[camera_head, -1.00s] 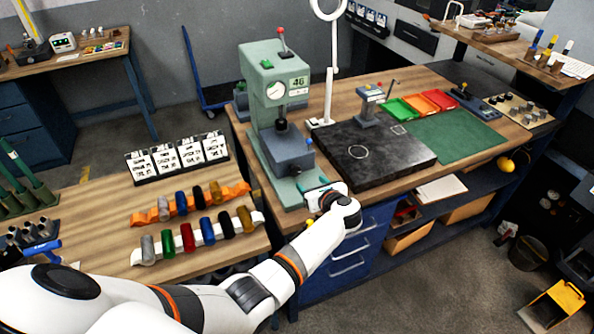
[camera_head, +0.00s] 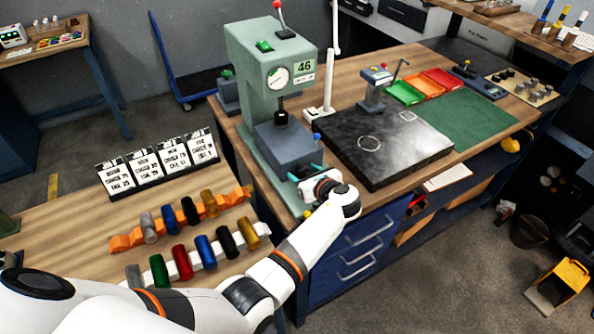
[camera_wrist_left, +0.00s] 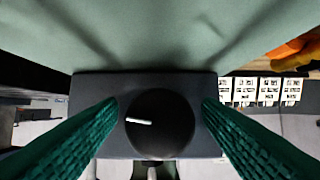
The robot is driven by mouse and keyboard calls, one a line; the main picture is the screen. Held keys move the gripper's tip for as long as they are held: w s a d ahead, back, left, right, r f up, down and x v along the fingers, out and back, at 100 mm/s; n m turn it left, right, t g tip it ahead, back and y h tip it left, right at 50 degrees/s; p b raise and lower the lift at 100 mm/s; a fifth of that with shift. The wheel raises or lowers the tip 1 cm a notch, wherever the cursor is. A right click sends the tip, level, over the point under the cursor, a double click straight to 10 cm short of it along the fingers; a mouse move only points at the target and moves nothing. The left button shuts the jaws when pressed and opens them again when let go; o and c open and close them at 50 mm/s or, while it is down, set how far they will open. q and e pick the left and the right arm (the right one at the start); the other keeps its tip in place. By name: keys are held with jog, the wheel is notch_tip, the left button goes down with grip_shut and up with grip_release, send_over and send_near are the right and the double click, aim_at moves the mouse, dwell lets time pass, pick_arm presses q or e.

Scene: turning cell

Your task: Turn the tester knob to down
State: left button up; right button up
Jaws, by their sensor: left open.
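The green tester (camera_head: 262,75) stands at the left end of the bench, with a dial and a display reading 46. A dark grey block (camera_head: 287,150) sits low on its front. In the left wrist view, the round black tester knob (camera_wrist_left: 165,135) is on the dark block, its white pointer line pointing left. My left gripper (camera_head: 305,172) is at the block's front. Its green fingers (camera_wrist_left: 160,118) are open, one on each side of the knob, with gaps visible. The knob is not distinguishable in the head view. My right gripper is out of view.
A black plate (camera_head: 385,150) lies right of the tester, with a white stand (camera_head: 322,118) between them. Colored cylinders on an orange rack (camera_head: 125,242) and a white rack (camera_head: 262,229) stand on the left table, before label cards (camera_head: 160,163).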

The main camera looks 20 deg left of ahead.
pick_arm(q)
jog(key=shift+s+d+r, duration=0.15)
jog(key=shift+d, duration=0.05)
jog(key=shift+c, duration=0.3)
jog(key=c, duration=0.9)
jog(key=shift+a, duration=0.1)
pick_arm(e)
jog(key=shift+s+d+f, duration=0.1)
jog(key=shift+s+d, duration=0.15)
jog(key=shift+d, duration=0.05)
